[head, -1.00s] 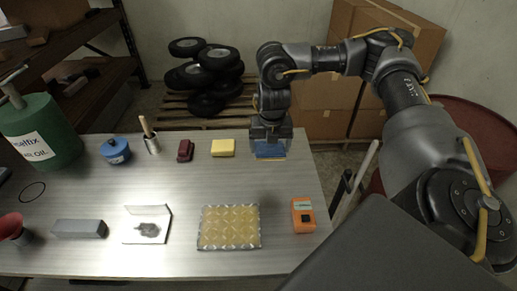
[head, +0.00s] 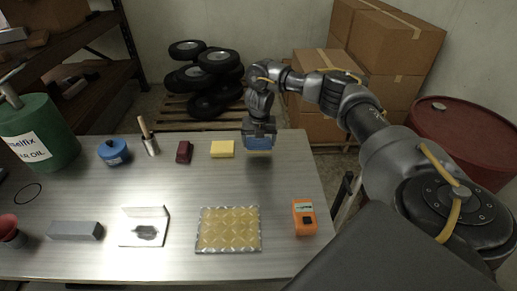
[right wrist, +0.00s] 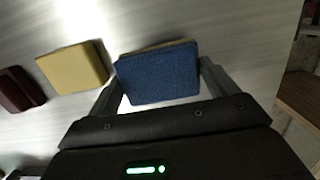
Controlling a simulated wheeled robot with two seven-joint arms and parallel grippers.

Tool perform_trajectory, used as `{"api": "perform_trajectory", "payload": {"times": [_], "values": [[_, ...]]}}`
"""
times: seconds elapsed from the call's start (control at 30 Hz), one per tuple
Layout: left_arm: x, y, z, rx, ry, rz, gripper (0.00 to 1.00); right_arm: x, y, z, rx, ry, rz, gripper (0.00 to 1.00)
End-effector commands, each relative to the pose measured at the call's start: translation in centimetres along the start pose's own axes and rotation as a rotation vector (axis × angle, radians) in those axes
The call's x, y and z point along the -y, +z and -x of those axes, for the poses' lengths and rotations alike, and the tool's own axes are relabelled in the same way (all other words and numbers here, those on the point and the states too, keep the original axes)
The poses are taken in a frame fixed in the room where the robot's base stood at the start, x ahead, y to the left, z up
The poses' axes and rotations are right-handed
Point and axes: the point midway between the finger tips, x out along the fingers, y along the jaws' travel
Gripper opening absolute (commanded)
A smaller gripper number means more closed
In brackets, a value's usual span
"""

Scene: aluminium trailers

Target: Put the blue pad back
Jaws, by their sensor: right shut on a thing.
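The blue pad (head: 259,143) is between the fingers of my right gripper (head: 259,146), which is shut on it. In the right wrist view the pad (right wrist: 158,74) shows its blue textured face, with a thin yellowish edge along its far side. One finger of the gripper (right wrist: 160,85) is on each side of it. The pad is over the far right part of the metal table (head: 180,190), to the right of the yellow pad (head: 222,149). I cannot tell whether it touches the table. My left gripper is not in view.
A dark red pad (head: 184,152) lies left of the yellow pad; both also show in the right wrist view. An orange device (head: 304,217) and a yellow patterned plate (head: 228,229) lie nearer. A blue pot (head: 113,152) stands far left. The table between is clear.

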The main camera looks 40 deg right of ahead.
Motion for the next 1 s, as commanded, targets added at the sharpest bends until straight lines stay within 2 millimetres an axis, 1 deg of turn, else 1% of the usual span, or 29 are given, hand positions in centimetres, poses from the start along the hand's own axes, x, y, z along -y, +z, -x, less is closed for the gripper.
{"api": "perform_trajectory", "payload": {"times": [0.07,0.13,0.23,0.33,0.63,0.8,0.83,0.9,1.0], "values": [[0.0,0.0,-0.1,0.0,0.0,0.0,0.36,0.0,0.1,-0.1,0.0,0.0,0.0,0.67],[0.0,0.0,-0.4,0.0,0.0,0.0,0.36,0.0,0.3,-0.8,-0.002,-0.001,-0.003,0.67],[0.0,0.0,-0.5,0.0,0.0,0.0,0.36,0.0,-0.1,-2.4,-0.006,-0.002,-0.003,0.67],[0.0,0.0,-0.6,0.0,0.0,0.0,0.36,0.0,-0.1,-3.3,-0.004,-0.001,-0.002,0.67],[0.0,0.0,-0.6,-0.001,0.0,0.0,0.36,0.0,-0.1,-3.5,-0.001,-0.001,-0.001,0.67],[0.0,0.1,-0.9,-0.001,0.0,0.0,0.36,0.0,-0.2,-4.0,-0.002,-0.001,-0.001,0.67],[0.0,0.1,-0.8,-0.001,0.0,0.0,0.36,0.0,-0.1,-3.9,-0.001,-0.001,-0.001,0.89],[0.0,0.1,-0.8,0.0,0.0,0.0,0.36,0.0,-0.1,-3.9,-0.001,-0.001,-0.001,0.99],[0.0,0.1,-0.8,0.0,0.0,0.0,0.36,0.0,-0.1,-3.9,-0.001,-0.001,-0.001,1.0]]}}
